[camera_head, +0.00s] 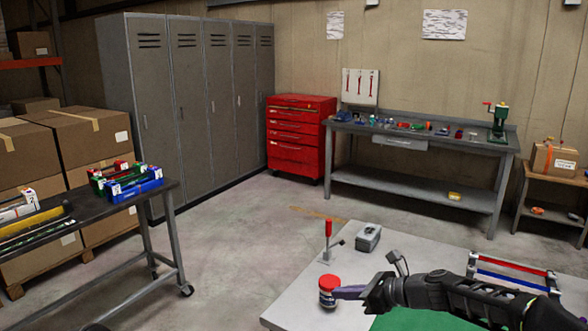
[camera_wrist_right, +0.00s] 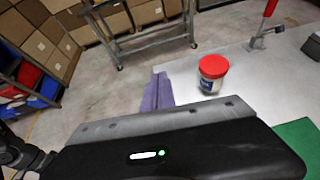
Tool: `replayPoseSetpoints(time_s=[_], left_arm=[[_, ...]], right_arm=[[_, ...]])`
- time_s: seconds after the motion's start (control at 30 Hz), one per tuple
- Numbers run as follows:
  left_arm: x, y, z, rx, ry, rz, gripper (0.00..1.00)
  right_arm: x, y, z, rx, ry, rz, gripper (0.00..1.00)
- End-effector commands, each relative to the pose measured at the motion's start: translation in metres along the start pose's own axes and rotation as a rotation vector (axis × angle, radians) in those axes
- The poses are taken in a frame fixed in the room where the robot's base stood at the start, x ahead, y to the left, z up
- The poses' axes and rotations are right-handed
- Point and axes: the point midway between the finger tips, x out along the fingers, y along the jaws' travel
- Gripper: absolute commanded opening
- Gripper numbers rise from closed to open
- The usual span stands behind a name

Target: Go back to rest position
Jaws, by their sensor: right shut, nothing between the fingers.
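My right gripper (camera_head: 338,292) reaches in from the right over the near table, its purple fingers shut with nothing between them. In the right wrist view the closed purple fingers (camera_wrist_right: 158,82) point away from the camera. A white jar with a red lid (camera_head: 328,289) stands upright at the fingertips in the head view. In the right wrist view the jar (camera_wrist_right: 213,73) is to the right of the fingers, with a gap between them. My left gripper is in neither view.
The grey table (camera_head: 295,297) also bears a red-handled tool (camera_head: 328,240), a grey box (camera_head: 368,237), a red-and-blue rack (camera_head: 510,272) and a green mat (camera_head: 405,319). A wheeled cart (camera_head: 152,197) with bins stands left. Floor between is clear.

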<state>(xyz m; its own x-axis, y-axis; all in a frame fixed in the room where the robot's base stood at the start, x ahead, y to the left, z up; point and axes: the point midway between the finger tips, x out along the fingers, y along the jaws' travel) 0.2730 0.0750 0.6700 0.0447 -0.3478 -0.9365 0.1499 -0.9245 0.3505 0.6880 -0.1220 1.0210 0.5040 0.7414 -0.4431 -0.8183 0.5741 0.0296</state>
Motion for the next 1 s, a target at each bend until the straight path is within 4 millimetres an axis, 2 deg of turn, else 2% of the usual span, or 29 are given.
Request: replayPoseSetpoints(time_s=[0.17, 0.27, 0.37, 0.47, 0.5, 0.57, 0.6, 0.73, 0.8, 0.9, 1.0], left_arm=[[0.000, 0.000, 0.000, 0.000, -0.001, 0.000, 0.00], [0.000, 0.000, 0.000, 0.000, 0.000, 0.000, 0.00], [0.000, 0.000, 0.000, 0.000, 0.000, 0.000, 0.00], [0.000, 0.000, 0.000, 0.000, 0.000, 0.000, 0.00], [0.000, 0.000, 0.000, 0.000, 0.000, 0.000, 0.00], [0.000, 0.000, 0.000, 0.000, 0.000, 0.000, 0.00], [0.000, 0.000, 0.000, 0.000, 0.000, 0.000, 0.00], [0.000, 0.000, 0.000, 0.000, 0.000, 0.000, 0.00], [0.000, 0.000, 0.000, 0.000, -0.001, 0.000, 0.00], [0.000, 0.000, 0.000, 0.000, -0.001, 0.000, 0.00], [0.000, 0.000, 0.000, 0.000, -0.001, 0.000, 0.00]], right_arm=[[0.026, 0.025, -0.053, -0.124, 0.105, 0.023, 0.00], [0.041, 0.046, -0.092, -0.227, 0.180, 0.049, 0.00], [0.056, 0.078, -0.143, -0.378, 0.271, 0.100, 0.00], [0.065, 0.123, -0.208, -0.593, 0.376, 0.190, 0.00], [0.066, 0.144, -0.235, -0.697, 0.414, 0.238, 0.00], [0.063, 0.176, -0.273, -0.858, 0.459, 0.320, 0.00], [0.058, 0.199, -0.297, -0.972, 0.481, 0.382, 0.00], [0.032, 0.270, -0.361, -1.341, 0.493, 0.591, 0.00], [0.015, 0.302, -0.384, -1.512, 0.468, 0.691, 0.00], [-0.005, 0.335, -0.403, -1.695, 0.418, 0.795, 0.00], [-0.017, 0.352, -0.411, -1.797, 0.382, 0.848, 0.00]])
